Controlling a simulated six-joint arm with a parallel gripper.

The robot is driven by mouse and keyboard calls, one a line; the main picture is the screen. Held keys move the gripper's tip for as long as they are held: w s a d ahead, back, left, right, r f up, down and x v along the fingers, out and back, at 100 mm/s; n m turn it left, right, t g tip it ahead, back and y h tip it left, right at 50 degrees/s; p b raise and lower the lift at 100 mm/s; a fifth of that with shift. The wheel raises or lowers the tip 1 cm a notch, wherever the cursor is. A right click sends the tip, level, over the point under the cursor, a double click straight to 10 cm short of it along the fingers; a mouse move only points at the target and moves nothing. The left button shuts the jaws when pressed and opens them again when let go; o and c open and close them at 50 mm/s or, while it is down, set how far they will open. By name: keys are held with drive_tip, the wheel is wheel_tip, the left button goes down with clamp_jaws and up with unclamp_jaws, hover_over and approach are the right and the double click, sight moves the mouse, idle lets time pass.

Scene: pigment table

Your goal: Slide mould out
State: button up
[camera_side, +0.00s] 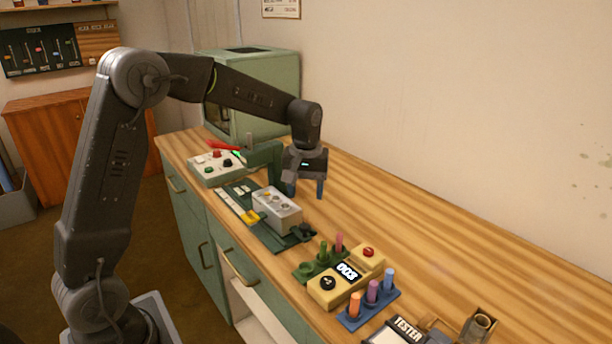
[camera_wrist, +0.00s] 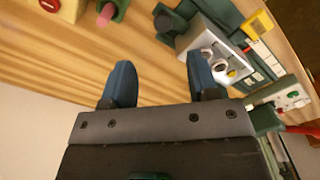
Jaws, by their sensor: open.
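The mould (camera_side: 277,208) is a light grey block with round openings in its top. It sits on a dark green base (camera_side: 270,238) near the front of the bench. In the wrist view the mould (camera_wrist: 212,52) is at the upper right, partly hidden behind one finger. My gripper (camera_side: 306,188) points down above the bench, behind and a little right of the mould, apart from it. In the wrist view my gripper (camera_wrist: 158,82) shows two blue fingertips spread wide, with only bare wood between them.
A control box (camera_side: 215,168) with a red lever stands left of the mould. Right of it are a yellow box (camera_side: 346,282) reading 003, coloured sticks in a blue rack (camera_side: 369,308) and a tester (camera_side: 398,332). A green cabinet (camera_side: 262,85) stands behind. The back right of the wooden bench (camera_side: 420,222) is clear.

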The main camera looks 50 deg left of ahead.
drive_tip(key=shift+r, duration=2)
drive_tip(key=s+d+r+m+t, duration=0.1)
drive_tip(key=s+d+r+m, duration=0.15)
drive_tip(key=s, duration=0.35)
drive_tip(key=s+d+r+m+t, duration=0.2)
drive_tip(key=s+d+r, duration=0.2)
drive_tip(key=s, duration=0.2)
drive_tip(key=s+d+f+m+t, duration=0.2)
drive_tip(key=s+d+m, duration=0.1)
drive_tip(key=s, duration=0.9)
drive_tip(key=shift+f+m+t, duration=0.2)
drive_tip(key=shift+m+t, duration=0.1)
drive_tip(key=shift+m, duration=0.45)
